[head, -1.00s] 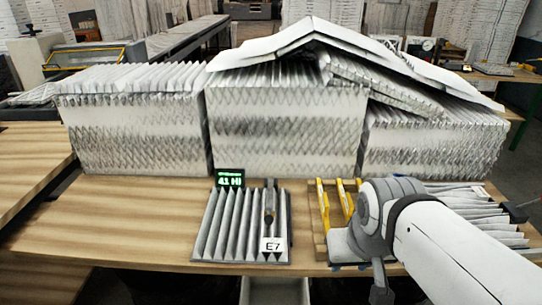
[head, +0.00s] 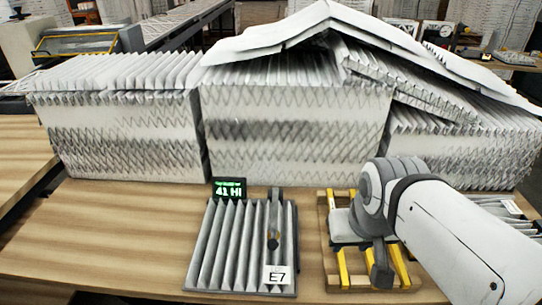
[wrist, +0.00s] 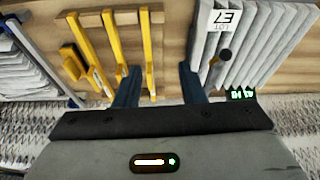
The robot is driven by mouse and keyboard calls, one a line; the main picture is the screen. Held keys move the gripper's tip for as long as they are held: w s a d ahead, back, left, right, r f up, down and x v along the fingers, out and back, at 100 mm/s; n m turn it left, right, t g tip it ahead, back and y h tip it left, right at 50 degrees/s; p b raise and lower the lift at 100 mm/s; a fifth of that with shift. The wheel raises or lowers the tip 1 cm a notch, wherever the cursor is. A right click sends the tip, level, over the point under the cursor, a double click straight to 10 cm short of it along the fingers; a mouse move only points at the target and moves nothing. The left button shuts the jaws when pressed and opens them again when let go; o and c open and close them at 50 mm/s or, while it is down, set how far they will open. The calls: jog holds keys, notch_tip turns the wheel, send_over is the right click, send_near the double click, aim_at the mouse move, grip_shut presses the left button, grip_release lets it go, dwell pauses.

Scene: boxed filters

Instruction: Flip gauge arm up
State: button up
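The gauge arm (head: 274,212) is a slim grey bar with a dark knob, lying along a grey pleated filter panel (head: 226,243). The green display (head: 229,189) behind the panel reads 41 HI. A white card marked E7 (head: 276,275) sits at the panel's front right. In the wrist view the panel appears upside down, with the dark knob (wrist: 225,55) right of my fingers. My gripper (wrist: 158,85) is open, with nothing held between its fingertips. In the head view my gripper is to the right of the panel, over the wooden rack, and largely hidden by my wrist.
A wooden rack with yellow strips (head: 343,268) lies right of the panel; the strips (wrist: 110,38) also show beside my fingers. Tall stacks of pleated filters (head: 295,140) line the back of the table (head: 110,235). The table left of the panel is clear.

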jog(key=shift+s, duration=0.1)
jog(key=shift+o, duration=0.6)
jog(key=shift+d, duration=0.1)
jog(key=shift+o, duration=0.6)
jog(key=w+a+r+m, duration=0.1)
jog(key=w+a+r, duration=0.1)
jog(key=w, duration=0.3)
jog(key=w+a+r+m+g+b, duration=0.1)
jog(key=w+a+r, duration=0.1)
jog(key=w, duration=0.4)
jog(key=shift+a+r+m+y, duration=0.15)
jog(key=shift+a+m+y, duration=0.2)
jog(key=shift+a, duration=0.45)
jog(key=w+a+m+g, duration=0.2)
jog(key=w+a, duration=0.6)
jog(key=w, duration=0.1)
notch_tip(320, 180, down, 7)
jog(key=shift+a+r, duration=0.15)
jog(key=shift+a, duration=0.15)
jog(key=shift+y, duration=0.25)
grip_shut()
